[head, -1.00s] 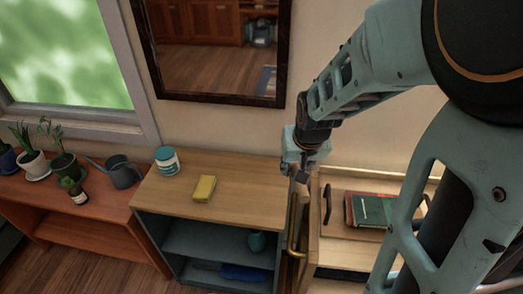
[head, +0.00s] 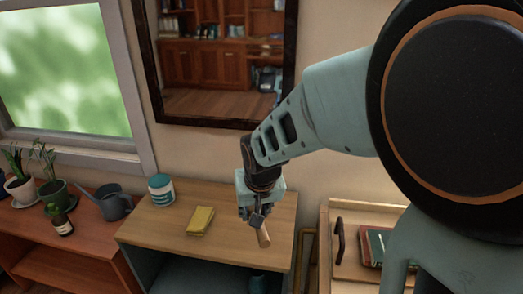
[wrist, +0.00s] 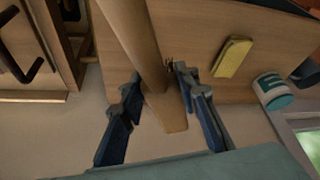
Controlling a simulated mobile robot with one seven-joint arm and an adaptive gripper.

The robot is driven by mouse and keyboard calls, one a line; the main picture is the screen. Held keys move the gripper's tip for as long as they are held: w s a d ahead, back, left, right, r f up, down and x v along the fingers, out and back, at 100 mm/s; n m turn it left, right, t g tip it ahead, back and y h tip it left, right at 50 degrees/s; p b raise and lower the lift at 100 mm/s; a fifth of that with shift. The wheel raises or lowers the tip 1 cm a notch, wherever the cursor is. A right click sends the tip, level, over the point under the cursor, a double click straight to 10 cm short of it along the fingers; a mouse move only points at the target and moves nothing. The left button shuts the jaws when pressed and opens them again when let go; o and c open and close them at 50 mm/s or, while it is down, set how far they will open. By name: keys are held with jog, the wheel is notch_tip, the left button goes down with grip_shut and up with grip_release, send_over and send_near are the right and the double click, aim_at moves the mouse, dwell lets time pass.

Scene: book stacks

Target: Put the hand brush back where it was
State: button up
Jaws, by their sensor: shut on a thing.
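My gripper (head: 256,217) is above the right part of the light wood top of a grey-blue shelf unit. It is shut on a tan wooden piece (head: 264,238), which looks like part of the hand brush. In the wrist view the piece (wrist: 134,35) is long and runs between the two fingers (wrist: 158,78) up out of the picture. No bristles show, and most of the brush is hidden or out of view. It appears to be above the top; I cannot tell whether it touches.
On the wood top (head: 163,226) are a yellow sponge-like block (head: 200,221) and a white-and-teal jar (head: 161,190). A watering can (head: 113,203) and plants stand on the reddish unit at left. A wooden cart (head: 345,276) with a dark handle and books (head: 376,247) is at right.

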jog(key=w+d+f, duration=0.1)
jog(key=w+f, duration=0.1)
jog(key=w, duration=0.1)
jog(key=w+d+f, duration=0.1)
jog(key=w+f, duration=0.1)
jog(key=w, duration=0.1)
jog(key=w+d+f+b, duration=0.1)
jog(key=w+f, duration=0.2)
jog(key=shift+f, duration=0.1)
jog(key=shift+w+d+f, duration=0.15)
jog(key=shift+w+f, duration=0.05)
jog(key=shift+f, duration=0.2)
jog(key=shift+w+f, duration=0.2)
jog(key=shift+f, duration=1.45)
jog(key=shift+f+b, duration=0.15)
jog(key=shift+b, duration=0.25)
jog(key=o, duration=1)
